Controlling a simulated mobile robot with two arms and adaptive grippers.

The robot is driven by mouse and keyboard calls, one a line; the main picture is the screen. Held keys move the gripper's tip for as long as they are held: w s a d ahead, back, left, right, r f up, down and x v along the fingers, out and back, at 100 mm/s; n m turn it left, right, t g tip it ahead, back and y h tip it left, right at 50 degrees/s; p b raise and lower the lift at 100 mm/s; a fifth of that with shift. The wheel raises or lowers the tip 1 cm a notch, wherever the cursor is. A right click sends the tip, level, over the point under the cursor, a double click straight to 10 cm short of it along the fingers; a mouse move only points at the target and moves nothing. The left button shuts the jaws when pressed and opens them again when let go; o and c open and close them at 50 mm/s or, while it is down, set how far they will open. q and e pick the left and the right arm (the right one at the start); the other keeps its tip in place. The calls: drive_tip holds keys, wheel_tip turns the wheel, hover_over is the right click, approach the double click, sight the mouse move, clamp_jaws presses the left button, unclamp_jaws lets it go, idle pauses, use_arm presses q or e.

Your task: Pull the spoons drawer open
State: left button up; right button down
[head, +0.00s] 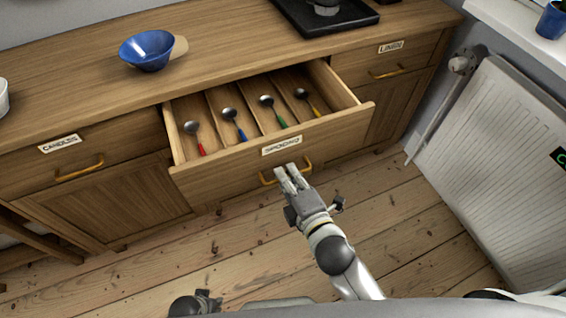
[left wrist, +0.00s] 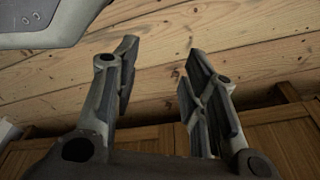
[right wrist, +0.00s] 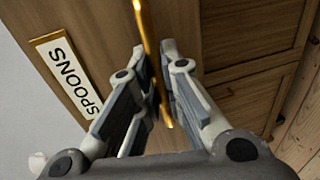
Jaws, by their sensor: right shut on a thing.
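The spoons drawer (head: 343,127) stands pulled out from the wooden sideboard, in the middle of the head view. It has compartments with several spoons, whose handles are red, blue, green and yellow. Its front bears a label (head: 282,146) reading SPOONS, clear in the right wrist view (right wrist: 68,77). My right gripper (head: 288,176) is shut on the drawer's brass handle (head: 307,165); in the right wrist view the handle (right wrist: 146,40) runs between the fingers. My left gripper (left wrist: 158,75) is open and empty over the floor; in the head view it is low, at the bottom edge.
The candles drawer (head: 115,146) on the left and the linens drawer (head: 412,60) on the right are shut. A white radiator (head: 505,160) stands at the right. Floorboards in front are clear.

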use_arm(q)
drive_tip(key=shift+s+a+f, duration=0.1)
drive_tip(key=shift+s+f, duration=0.5)
drive_tip(key=shift+s, duration=0.05)
use_arm(e)
drive_tip(key=shift+s+d+f, duration=0.1)
drive_tip(key=shift+s+d, duration=0.1)
drive_tip(key=shift+s, duration=0.35)
drive_tip(key=shift+s+d, duration=0.15)
drive_tip(key=shift+s, duration=0.4)
drive_tip(key=c, duration=1.5)
unclamp_jaws()
drive_tip(key=shift+c, duration=0.2)
drive_tip(key=v, duration=1.2)
